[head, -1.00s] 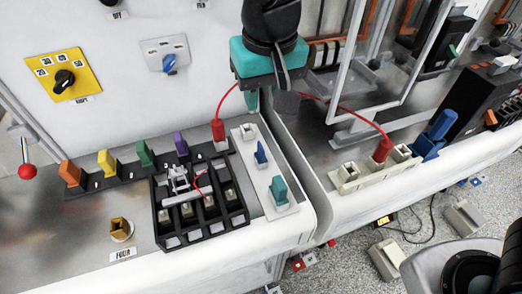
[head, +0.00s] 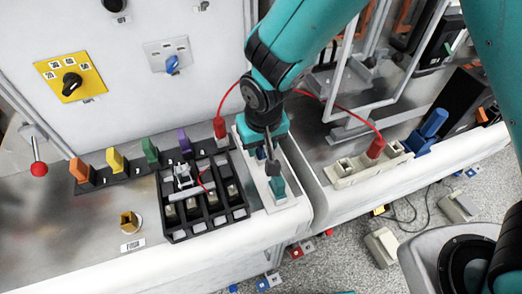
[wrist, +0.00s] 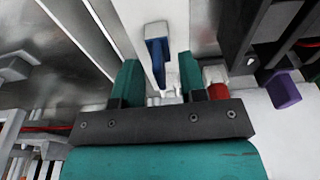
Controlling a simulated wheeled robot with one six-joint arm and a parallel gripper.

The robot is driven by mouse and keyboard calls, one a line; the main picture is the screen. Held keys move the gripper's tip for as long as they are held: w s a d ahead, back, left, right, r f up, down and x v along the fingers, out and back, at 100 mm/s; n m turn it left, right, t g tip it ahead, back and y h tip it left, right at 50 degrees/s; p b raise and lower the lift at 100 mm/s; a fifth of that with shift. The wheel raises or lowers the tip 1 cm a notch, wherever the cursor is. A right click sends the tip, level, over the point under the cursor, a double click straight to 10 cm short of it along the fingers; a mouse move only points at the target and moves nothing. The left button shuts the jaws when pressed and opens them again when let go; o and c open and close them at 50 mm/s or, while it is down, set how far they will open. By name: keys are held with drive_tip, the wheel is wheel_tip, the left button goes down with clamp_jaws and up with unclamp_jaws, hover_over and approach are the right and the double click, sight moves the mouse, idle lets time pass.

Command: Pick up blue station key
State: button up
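The blue station key (wrist: 157,58) stands in a white strip (wrist: 135,22). In the wrist view it shows in the gap between the two teal fingers of my gripper (wrist: 158,82), with space on both sides. My gripper is open and holds nothing. In the head view my gripper (head: 264,152) is low over the white strip (head: 292,199) and hides most of the blue key.
A black rack (head: 206,226) with several slots stands left of the strip. Behind it is a row with orange (head: 82,170), yellow, green and purple (head: 185,141) keys. A red cable joins two red plugs, one (head: 220,128) close to my gripper.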

drive_tip(key=shift+f, duration=0.35)
drive_tip(key=shift+w, duration=0.1)
clamp_jaws()
